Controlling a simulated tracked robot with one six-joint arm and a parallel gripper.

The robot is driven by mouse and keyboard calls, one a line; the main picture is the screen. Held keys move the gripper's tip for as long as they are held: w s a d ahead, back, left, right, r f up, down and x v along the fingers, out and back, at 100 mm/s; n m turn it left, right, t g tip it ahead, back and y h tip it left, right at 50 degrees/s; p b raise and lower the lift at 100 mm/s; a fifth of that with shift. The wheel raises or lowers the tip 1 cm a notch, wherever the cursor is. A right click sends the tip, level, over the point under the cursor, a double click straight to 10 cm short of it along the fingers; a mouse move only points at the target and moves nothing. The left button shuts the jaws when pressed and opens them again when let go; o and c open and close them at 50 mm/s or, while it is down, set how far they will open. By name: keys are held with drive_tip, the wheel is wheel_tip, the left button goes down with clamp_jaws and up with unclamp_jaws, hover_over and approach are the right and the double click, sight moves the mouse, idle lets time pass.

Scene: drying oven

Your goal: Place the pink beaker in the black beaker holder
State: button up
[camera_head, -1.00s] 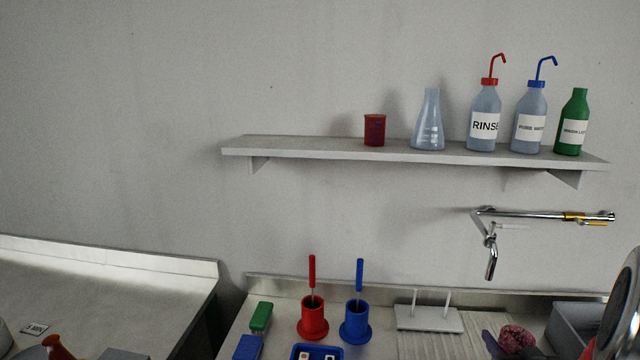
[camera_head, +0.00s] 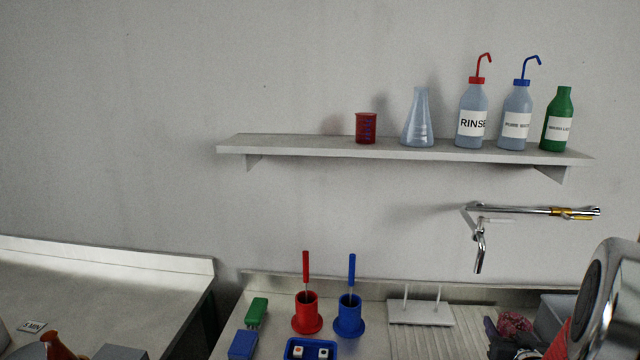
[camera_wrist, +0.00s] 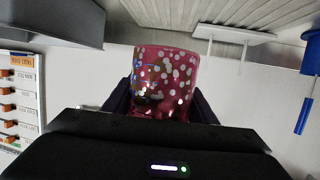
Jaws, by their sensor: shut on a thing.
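The pink beaker (camera_wrist: 165,75), speckled with white and coloured spots, is held between the dark fingers of my gripper (camera_wrist: 163,98) in the wrist view. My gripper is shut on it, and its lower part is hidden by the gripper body. In the head view, the beaker (camera_head: 515,324) shows at the lower right, partly hidden behind my gripper (camera_head: 500,336) and arm. I cannot make out a black beaker holder in either view.
A white two-peg rack (camera_head: 421,313) stands on the ribbed drainboard, left of the beaker. Red (camera_head: 307,316) and blue (camera_head: 348,317) brush holders stand further left. A grey basin (camera_wrist: 55,22) and a labelled panel (camera_wrist: 20,95) show in the wrist view. A tap (camera_head: 480,245) juts from the wall.

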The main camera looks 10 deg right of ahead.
drive_tip(key=w+a, duration=0.7)
drive_tip(key=w, duration=0.1)
drive_tip(key=w+a+f+n+y, duration=0.1)
drive_tip(key=w+a, duration=0.4)
drive_tip(key=a, duration=1.1)
drive_tip(key=w+a+n+t+y, duration=0.1)
drive_tip(key=w+a+n+y, duration=0.3)
drive_tip(key=a, duration=1.3)
drive_tip(key=shift+w+f+y, duration=0.35)
drive_tip(key=shift+w+y, duration=0.35)
drive_tip(key=shift+w, duration=0.3)
drive_tip(key=v, duration=0.5)
drive_tip(key=shift+s+r, duration=0.15)
drive_tip(key=shift+r, duration=0.3)
drive_tip(key=shift+d, duration=0.1)
